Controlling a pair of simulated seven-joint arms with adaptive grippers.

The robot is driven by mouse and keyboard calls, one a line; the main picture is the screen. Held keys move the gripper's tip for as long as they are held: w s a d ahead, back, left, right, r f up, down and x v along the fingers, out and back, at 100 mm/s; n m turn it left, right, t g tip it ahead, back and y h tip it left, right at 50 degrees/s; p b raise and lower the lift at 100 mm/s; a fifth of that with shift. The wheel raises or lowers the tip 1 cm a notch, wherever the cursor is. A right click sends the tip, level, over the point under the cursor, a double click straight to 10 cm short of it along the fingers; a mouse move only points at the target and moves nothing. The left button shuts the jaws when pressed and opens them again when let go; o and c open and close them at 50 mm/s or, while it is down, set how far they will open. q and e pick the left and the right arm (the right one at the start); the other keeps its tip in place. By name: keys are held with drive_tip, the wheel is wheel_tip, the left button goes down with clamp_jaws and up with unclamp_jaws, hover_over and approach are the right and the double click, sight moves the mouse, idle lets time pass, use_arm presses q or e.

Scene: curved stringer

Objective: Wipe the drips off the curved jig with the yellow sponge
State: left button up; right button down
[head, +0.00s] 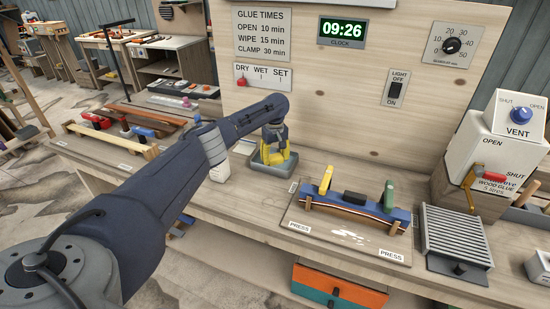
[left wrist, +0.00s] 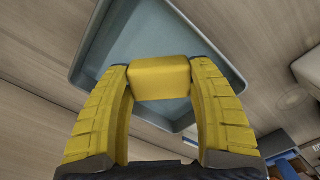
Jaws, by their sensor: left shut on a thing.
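My left gripper (head: 276,160) is over a small grey-blue tray (head: 258,170) on the bench, left of the jig. In the left wrist view the yellow fingers (left wrist: 163,85) are shut on the yellow sponge (left wrist: 160,72), with the tray (left wrist: 230,72) behind it. Whether the sponge touches the tray floor I cannot tell. The curved jig (head: 345,207), blue with wooden blocks, stands on a board with one yellow clamp (head: 326,179) and one green clamp (head: 389,194). White drips (head: 347,236) lie on the board in front of the jig. My right gripper is out of view.
A ribbed grey rack (head: 455,237) and a white wood glue dispenser (head: 492,160) stand right of the jig. A white container (head: 220,170) stands left of the tray, partly behind my arm. A plywood panel with clock and switches (head: 345,70) rises behind.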

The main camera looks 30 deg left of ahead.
sight(275, 156)
use_arm(q)
drive_tip(key=shift+f, duration=0.4)
idle(0.8)
drive_tip(key=shift+r, duration=0.1)
drive_tip(key=shift+r, duration=3.4)
